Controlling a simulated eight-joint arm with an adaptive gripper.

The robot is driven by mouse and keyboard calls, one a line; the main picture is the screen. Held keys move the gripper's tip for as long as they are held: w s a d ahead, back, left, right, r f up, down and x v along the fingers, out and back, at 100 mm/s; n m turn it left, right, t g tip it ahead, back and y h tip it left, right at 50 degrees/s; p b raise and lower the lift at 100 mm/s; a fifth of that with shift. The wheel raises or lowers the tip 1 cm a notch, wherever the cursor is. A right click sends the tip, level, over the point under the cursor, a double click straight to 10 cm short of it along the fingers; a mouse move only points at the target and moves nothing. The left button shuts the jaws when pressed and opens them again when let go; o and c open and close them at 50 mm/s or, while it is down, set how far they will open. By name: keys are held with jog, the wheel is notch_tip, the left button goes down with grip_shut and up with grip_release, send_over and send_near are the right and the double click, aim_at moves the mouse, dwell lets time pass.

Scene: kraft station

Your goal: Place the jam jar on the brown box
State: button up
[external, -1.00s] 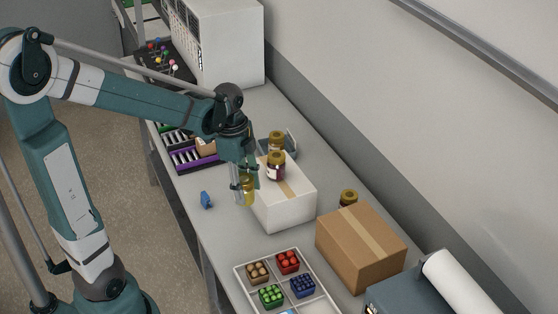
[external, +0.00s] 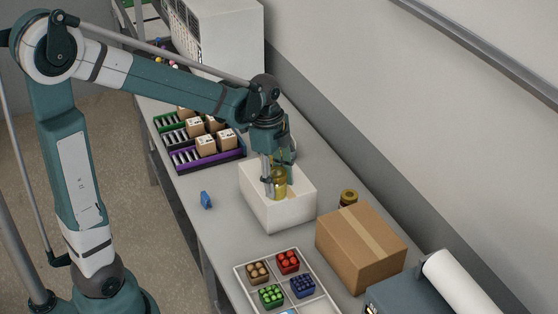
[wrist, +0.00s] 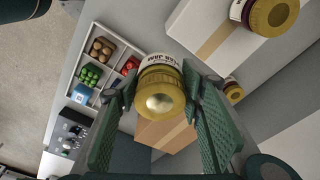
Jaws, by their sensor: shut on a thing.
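My gripper (external: 276,184) is over the white box in the external view. Its two fingers are shut on a gold-lidded jam jar (wrist: 162,98), whose pale label shows the word JAM in the wrist view. The brown box (external: 360,247), closed with a tape strip, stands apart to the lower right. It also shows in the wrist view (wrist: 168,136), partly hidden by the held jar and a finger. In the external view the gripper hides part of the held jar and the box top, so the gap beneath the jar cannot be told.
The white box (external: 284,216) carries another gold-lidded jar (wrist: 268,14). A further jar (external: 348,197) stands behind the brown box. A divided tray of coloured pieces (external: 247,272), a paper roll (external: 452,280) and a blue object (external: 206,200) are nearby. The brown box's top is clear.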

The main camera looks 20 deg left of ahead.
jog(key=d+r+m+p, duration=0.3)
jog(key=d+m, duration=0.2)
jog(key=d, duration=2.1)
jog(key=shift+w+d+g, duration=0.25)
jog(key=shift+w+g, duration=0.05)
jog(key=shift+w, duration=0.05)
send_near(364, 233)
jog(key=shift+s+d+f, duration=0.15)
jog(key=shift+s+d, duration=0.1)
jog(key=shift+d, duration=0.05)
jog(key=shift+f, duration=2.05)
jog(key=shift+f, duration=0.15)
